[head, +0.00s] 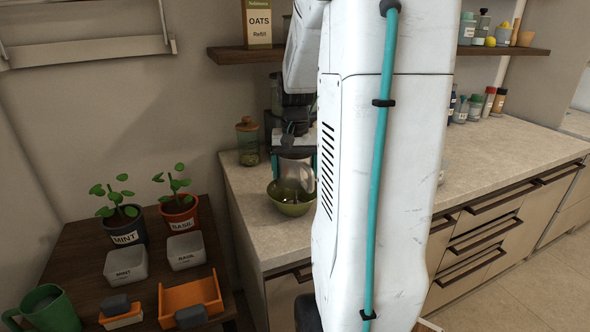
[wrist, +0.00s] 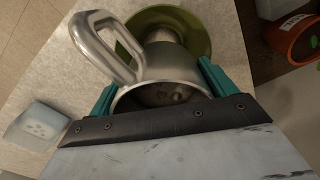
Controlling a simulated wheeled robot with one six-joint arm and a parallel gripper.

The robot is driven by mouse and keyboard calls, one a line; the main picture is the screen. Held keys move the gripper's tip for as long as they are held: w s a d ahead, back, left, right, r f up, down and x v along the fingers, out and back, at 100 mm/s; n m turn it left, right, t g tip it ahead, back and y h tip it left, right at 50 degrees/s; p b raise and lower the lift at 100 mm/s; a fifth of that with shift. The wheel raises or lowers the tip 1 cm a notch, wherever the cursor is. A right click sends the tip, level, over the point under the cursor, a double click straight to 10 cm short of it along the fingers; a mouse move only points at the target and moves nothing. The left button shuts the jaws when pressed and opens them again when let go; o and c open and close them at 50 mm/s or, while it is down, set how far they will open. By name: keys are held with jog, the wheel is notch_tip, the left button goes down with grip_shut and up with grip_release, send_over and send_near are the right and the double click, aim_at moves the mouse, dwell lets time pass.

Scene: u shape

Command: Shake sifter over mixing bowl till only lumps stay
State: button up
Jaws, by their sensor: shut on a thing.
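The metal sifter (head: 295,173) is held upright or nearly so over the green mixing bowl (head: 290,207) on the counter. In the wrist view the sifter (wrist: 160,72) has a large looped handle at upper left, and several brownish lumps (wrist: 172,95) show inside its mouth. The bowl's green rim (wrist: 197,22) shows beyond and below it. My gripper (head: 293,163) is shut on the sifter's body, its teal fingers on either side, also seen in the wrist view (wrist: 160,88). The bowl's inside is mostly hidden by the sifter.
A pale container (wrist: 38,126) with small spots lies left in the wrist view. A lidded jar (head: 248,140) stands at the counter's back left. The wooden side table (head: 70,240) holds potted mint (head: 124,224) and basil (head: 180,214). My arm hides the middle counter.

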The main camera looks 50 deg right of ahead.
jog(key=shift+s+d, duration=0.25)
jog(key=shift+d, duration=0.05)
jog(key=shift+w, duration=0.2)
jog(key=shift+a, duration=1.35)
jog(key=d, duration=0.3)
jog(key=shift+s, duration=0.2)
jog(key=shift+w+a, duration=0.15)
jog(key=shift+w, duration=0.05)
jog(key=shift+r, duration=0.1)
